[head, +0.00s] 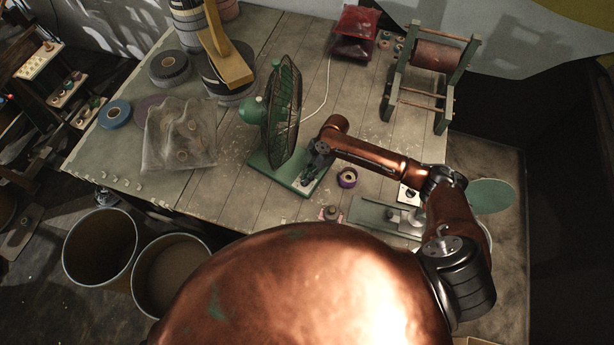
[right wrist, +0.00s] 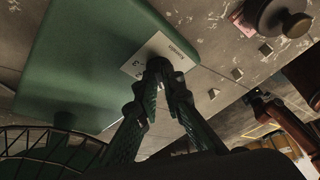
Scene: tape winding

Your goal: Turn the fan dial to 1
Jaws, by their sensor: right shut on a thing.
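The green fan (head: 281,112) stands on the wooden table with its cage turned to the right. Its flat green base (head: 272,178) lies on the tabletop, and my right gripper (head: 311,177) reaches down to the base's right end. In the right wrist view the base (right wrist: 85,60) carries a white label plate (right wrist: 151,53) with printed marks, partly covered. My right gripper (right wrist: 170,70) is shut on the dark fan dial (right wrist: 158,64) at this plate. The fingers hide most of the dial, and I cannot read its setting. My left gripper is not in view.
A plastic bag (head: 180,135) lies left of the fan. A wooden winding frame (head: 432,72) stands at the back right. Two bins (head: 100,247) stand on the floor at the left.

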